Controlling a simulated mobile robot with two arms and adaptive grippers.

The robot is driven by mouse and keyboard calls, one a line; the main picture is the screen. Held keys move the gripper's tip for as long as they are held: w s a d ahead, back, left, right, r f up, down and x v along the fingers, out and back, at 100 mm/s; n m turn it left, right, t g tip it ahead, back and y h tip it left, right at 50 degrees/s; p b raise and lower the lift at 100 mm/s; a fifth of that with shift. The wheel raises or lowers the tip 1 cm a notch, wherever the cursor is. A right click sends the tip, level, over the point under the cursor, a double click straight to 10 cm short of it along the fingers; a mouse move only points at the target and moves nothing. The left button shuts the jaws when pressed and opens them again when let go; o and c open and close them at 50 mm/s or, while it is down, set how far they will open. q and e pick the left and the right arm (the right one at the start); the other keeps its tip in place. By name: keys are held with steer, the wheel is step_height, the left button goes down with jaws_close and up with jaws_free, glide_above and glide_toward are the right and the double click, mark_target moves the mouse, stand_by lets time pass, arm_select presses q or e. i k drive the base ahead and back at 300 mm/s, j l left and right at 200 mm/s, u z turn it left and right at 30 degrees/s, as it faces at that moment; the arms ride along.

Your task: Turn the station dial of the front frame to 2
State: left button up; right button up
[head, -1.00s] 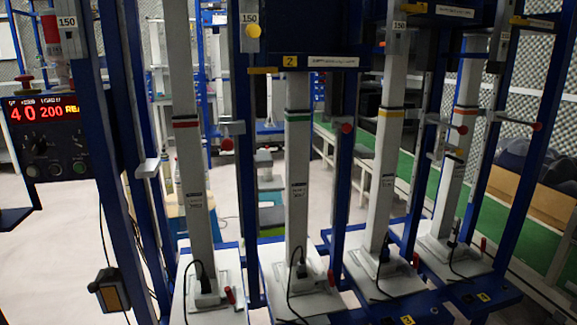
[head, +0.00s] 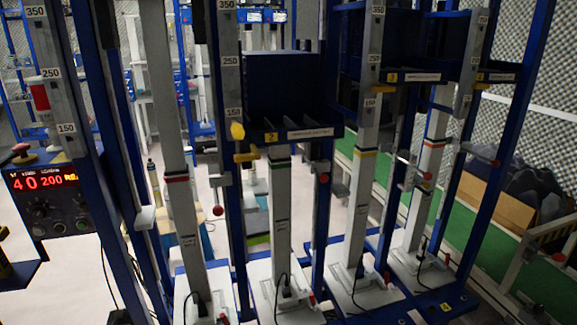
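The front frame is a blue rig with several pale upright columns (head: 180,210). A dark control box (head: 62,222) hangs at its left side in the head view. Its red lit display (head: 42,182) reads 40 and 200, with further letters cut off by a blue post. Below the display are small dark knobs (head: 40,209), one of which may be the station dial. Their labels and pointer positions are too small to read. Neither of my grippers is visible.
A red mushroom button (head: 21,149) sits above the box. Blue posts (head: 108,190) stand just right of it and cover its edge. Pale floor shows behind the frame, and a green strip (head: 520,260) at right.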

mark_target(40, 211)
steer(key=k+l+z, duration=0.25)
steer(key=k, duration=0.15)
steer(key=k+l+z, duration=0.3)
steer(key=k, duration=0.15)
steer(key=k+j+u, duration=0.1)
steer(key=u, duration=1.4)
steer(key=i+j, duration=0.2)
steer(key=j, duration=0.15)
steer(key=i+j, duration=0.45)
steer(key=j, duration=0.25)
